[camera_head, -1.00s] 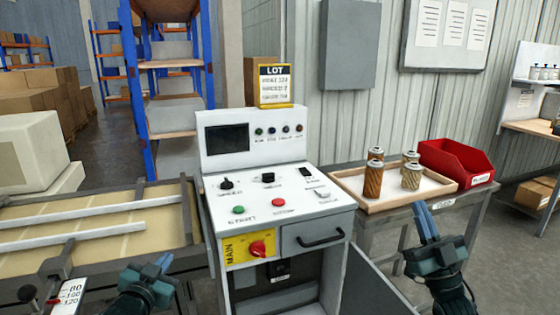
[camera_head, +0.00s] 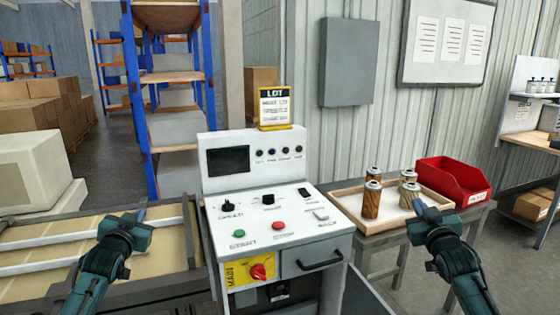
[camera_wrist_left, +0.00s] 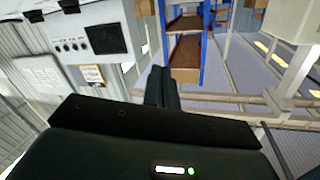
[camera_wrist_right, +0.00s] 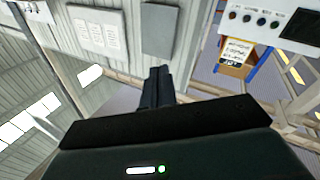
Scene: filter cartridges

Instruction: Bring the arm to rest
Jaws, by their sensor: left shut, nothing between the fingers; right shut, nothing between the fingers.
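My left gripper (camera_head: 140,214) is shut and empty, in the air over the conveyor-like bed left of the control cabinet. Its closed fingers (camera_wrist_left: 162,88) show in the left wrist view. My right gripper (camera_head: 418,206) is shut and empty, in front of the wooden tray's right part. Its closed fingers (camera_wrist_right: 157,88) show in the right wrist view. Several filter cartridges (camera_head: 372,198) stand upright in the wooden tray (camera_head: 345,206). Neither gripper holds anything.
The white control cabinet (camera_head: 270,215) with a yellow LOT sign (camera_head: 274,107) stands between the arms. A red bin (camera_head: 450,181) sits right of the tray on the side table. The slatted bed (camera_head: 60,240) lies at left. Open floor shows at the far right.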

